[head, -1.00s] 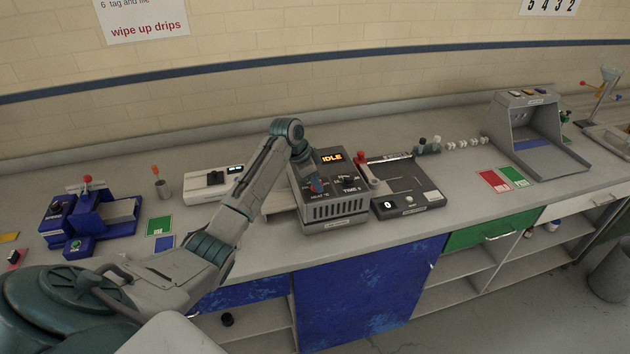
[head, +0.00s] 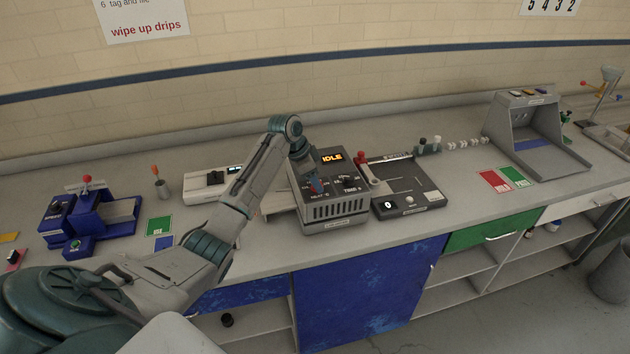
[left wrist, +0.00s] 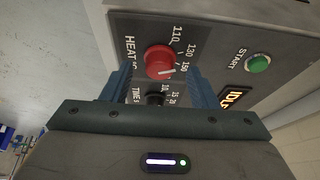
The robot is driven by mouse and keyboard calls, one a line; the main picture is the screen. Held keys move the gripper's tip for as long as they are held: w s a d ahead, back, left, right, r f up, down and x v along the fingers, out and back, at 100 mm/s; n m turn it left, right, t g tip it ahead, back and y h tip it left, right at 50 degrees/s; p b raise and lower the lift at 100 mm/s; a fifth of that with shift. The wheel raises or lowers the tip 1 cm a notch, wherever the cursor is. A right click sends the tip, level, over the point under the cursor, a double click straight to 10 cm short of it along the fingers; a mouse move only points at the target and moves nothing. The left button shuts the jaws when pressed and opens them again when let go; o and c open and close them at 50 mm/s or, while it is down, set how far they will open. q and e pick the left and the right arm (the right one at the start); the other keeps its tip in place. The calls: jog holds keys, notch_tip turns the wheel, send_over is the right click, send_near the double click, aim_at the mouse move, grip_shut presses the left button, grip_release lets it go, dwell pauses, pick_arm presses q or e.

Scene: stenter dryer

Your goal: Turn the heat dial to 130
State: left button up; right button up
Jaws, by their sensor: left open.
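The dark grey dryer control box (head: 338,211) stands on the bench with a lit IDLE display (head: 332,158). My left gripper (head: 316,186) is over its panel and partly covers the heat dial in the head view. In the left wrist view the red heat dial (left wrist: 158,60) shows between the two open blue fingers (left wrist: 160,80); contact with it cannot be told. Its white pointer mark faces about the 150 label, past 130. A black time dial (left wrist: 155,99) is beside it, partly hidden by the gripper. My right gripper is out of view.
A green START button (left wrist: 258,63) is on the same panel. A black device with a red-topped lever (head: 362,164) stands close to the right of the box. A white device (head: 208,184) is to the left. Bare bench lies in front of the red and green cards (head: 493,181).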

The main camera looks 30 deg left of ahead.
pick_arm(q)
jog(key=b+v, duration=0.3)
jog(key=v, duration=0.7)
jog(key=shift+b, duration=0.35)
